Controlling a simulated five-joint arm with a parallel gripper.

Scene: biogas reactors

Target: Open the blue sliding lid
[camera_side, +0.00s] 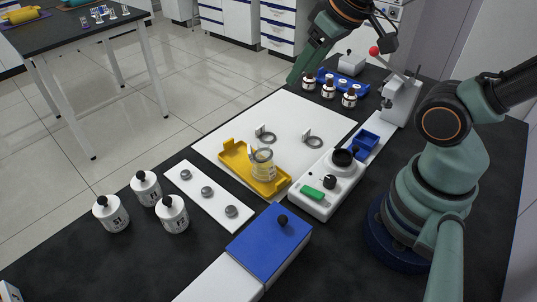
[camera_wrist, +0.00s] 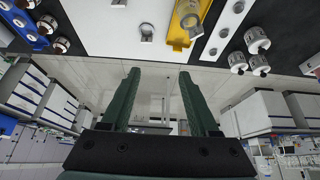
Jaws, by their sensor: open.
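The blue sliding lid (camera_side: 262,246) is a flat panel with a black knob (camera_side: 283,220) on top. It lies at the front middle of the black table in the side view, on a long white base (camera_side: 222,283) that extends toward the lower left. What is under the lid is hidden. My gripper (camera_side: 293,79) is raised toward the back of the table, far from the lid. In the wrist view my gripper (camera_wrist: 158,74) shows two green fingers wide apart with nothing between them. The lid does not show in the wrist view.
Beside the lid stand a white device (camera_side: 318,205) with a green switch and a yellow tray (camera_side: 227,155) holding a glass jar (camera_side: 263,168). Several white bottles (camera_side: 172,222) stand at left. A blue rack (camera_side: 326,76) with dark bottles is near my gripper.

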